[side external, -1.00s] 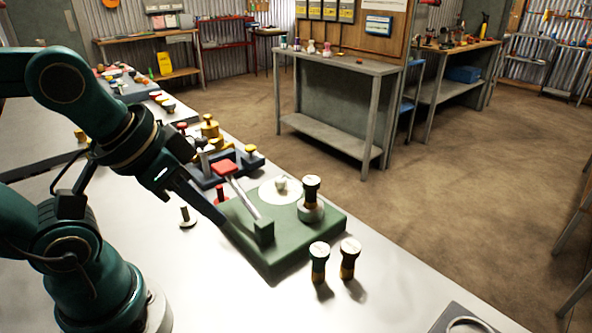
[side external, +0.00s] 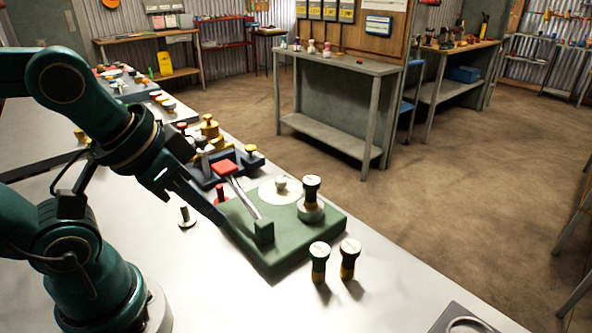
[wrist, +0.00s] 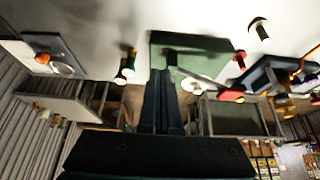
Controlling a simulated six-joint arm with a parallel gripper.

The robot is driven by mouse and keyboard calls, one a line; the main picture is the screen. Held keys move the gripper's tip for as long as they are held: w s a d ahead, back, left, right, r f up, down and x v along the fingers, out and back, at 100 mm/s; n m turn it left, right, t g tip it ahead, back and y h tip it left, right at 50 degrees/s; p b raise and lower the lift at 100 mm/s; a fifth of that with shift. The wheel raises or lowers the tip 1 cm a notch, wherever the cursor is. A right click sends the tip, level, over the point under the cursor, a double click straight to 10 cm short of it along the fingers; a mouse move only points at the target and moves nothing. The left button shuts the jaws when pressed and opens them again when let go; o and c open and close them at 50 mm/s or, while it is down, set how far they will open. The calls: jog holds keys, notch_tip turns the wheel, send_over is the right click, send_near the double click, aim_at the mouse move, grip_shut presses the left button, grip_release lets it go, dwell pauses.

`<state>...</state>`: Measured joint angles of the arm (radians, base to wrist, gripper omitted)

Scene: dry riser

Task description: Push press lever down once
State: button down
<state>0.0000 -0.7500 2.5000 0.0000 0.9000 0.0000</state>
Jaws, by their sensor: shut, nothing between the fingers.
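The press lever (side external: 242,196) is a grey bar with a red pad (side external: 225,168) at its raised end. It slopes down to a green block on the green base plate (side external: 285,255). My gripper (side external: 222,222) is shut and empty, at the plate's left edge, left of and below the lever's red pad. In the wrist view, my dark fingers (wrist: 162,105) lie together in front of the green plate (wrist: 200,62). I cannot tell whether the fingertips touch the plate.
A blue rack (side external: 228,170) with several coloured stamps lies behind the lever. A small stamp (side external: 186,217) stands left of my gripper. The table's front middle is clear.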

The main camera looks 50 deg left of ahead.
dwell(0.4)
jog(key=w+r+m+h, duration=0.3)
jog(key=w+r+m, duration=0.2)
jog(key=r, duration=0.1)
jog(key=w+a+r+n, duration=0.1)
jog(key=w+a+n, duration=0.2)
jog(key=a, duration=0.6)
jog(key=shift+w+r, duration=0.3)
jog(key=shift+w, duration=0.3)
jog(key=a+f, duration=0.3)
jog(key=f, duration=0.5)
jog(key=shift+a, duration=0.2)
